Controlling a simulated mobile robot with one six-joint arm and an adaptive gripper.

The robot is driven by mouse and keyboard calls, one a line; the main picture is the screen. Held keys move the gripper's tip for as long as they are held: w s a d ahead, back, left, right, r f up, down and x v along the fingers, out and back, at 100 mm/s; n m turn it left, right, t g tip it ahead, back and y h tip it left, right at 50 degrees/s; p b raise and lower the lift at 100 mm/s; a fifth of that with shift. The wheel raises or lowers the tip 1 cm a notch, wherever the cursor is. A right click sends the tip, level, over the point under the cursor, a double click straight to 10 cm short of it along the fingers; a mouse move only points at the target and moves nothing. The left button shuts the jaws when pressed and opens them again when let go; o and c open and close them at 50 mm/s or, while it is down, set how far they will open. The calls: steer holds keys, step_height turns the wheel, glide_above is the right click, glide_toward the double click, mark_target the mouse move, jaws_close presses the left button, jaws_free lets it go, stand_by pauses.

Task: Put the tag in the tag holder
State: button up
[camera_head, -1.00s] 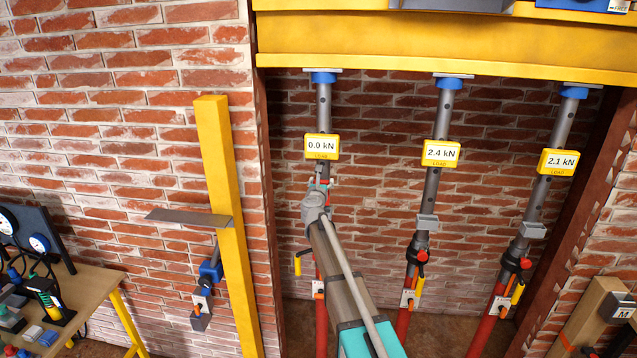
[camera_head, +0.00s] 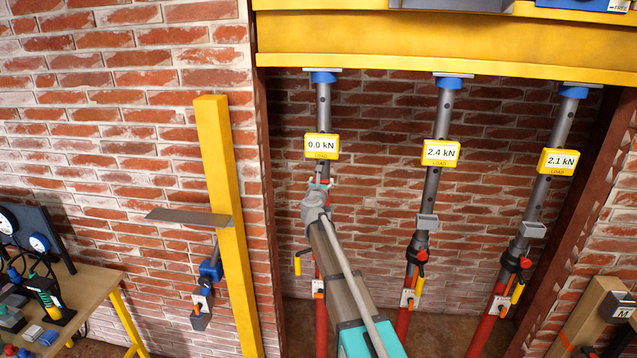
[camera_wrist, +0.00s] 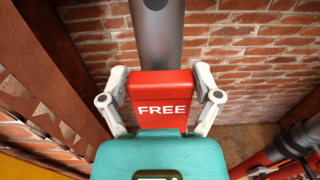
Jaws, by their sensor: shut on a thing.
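A red tag (camera_wrist: 163,100) with the white word FREE is between the two grey fingers of my gripper (camera_wrist: 160,78) in the wrist view. The fingers are shut on its left and right sides. A grey prop tube (camera_wrist: 158,35) stands straight behind the tag. In the head view my gripper (camera_head: 320,183) is at the left prop, just below its 0.0 kN load display (camera_head: 322,146). Grey tag holders show on the middle prop (camera_head: 428,222) and on the right prop (camera_head: 533,230). The left prop's holder is hidden; I cannot tell whether the tag touches it.
The middle prop's display (camera_head: 441,153) reads 2.4 kN and the right one's (camera_head: 558,161) reads 2.1 kN. A yellow beam (camera_head: 420,45) spans above the props. A yellow post (camera_head: 226,200) with a grey plate stands left. A cluttered workbench (camera_head: 90,285) is at lower left.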

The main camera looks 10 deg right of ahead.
steer(key=shift+f+b, duration=2.2)
steer(key=shift+f, duration=0.05)
stand_by(1.3)
steer(key=o, duration=0.9)
steer(key=shift+c, duration=0.2)
steer(key=shift+s+r, duration=0.1)
steer(key=shift+r, duration=0.05)
steer(key=shift+r+p, duration=3.9)
steer(key=shift+p, duration=0.15)
steer(key=shift+s, duration=0.1)
